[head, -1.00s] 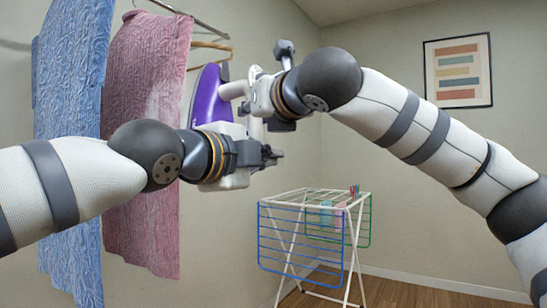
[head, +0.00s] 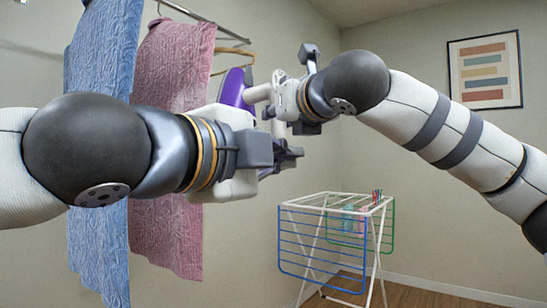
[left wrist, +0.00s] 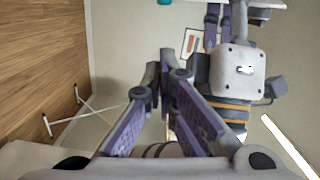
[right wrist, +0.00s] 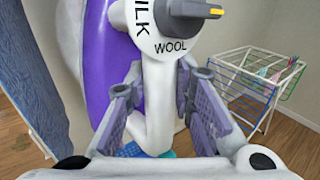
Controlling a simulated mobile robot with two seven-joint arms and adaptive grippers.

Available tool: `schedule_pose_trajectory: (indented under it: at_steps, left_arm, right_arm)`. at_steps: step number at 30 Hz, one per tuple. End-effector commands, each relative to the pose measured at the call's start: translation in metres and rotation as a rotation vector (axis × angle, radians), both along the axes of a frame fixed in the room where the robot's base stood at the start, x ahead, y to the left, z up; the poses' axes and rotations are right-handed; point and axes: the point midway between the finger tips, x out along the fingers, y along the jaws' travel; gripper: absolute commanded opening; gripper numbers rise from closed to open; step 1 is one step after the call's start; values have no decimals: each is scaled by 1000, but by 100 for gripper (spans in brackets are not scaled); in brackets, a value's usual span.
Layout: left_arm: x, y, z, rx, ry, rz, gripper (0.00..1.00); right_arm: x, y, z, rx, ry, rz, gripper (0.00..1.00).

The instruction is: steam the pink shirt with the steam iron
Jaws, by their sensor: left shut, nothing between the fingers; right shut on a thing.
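The pink shirt (head: 172,60) hangs from a hanger at the left in the head view, its lower half partly behind my left arm. My right gripper (head: 272,98) is shut on the white handle of the steam iron (head: 234,88). In the right wrist view, the fingers (right wrist: 155,110) stand on both sides of this handle, and the iron's purple body (right wrist: 98,55) and dial marked WOOL show. The iron is right of the shirt, partly hidden by my left gripper (head: 292,156). I cannot tell whether it touches the cloth. My left gripper is shut and empty; its fingers (left wrist: 165,62) meet.
A blue cloth (head: 105,50) hangs left of the pink shirt, below a metal rail (head: 190,13). A drying rack (head: 322,235) with several small items stands on the floor. My two grippers are close together in the head view.

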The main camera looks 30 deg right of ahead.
Motion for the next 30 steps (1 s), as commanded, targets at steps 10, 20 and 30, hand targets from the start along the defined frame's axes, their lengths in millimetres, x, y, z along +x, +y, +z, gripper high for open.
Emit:
schedule_pose_trajectory:
  at_steps: [10,20,30]
  left_arm:
    - [-10,17,1,0,-1,-1,0]
    - [-9,17,1,1,0,-1,0]
    - [-9,17,1,1,0,-1,0]
  right_arm:
    - [-1,0,4,1,-9,2,0]
    - [-1,0,4,1,-10,2,0]
    - [-1,0,4,1,-9,2,0]
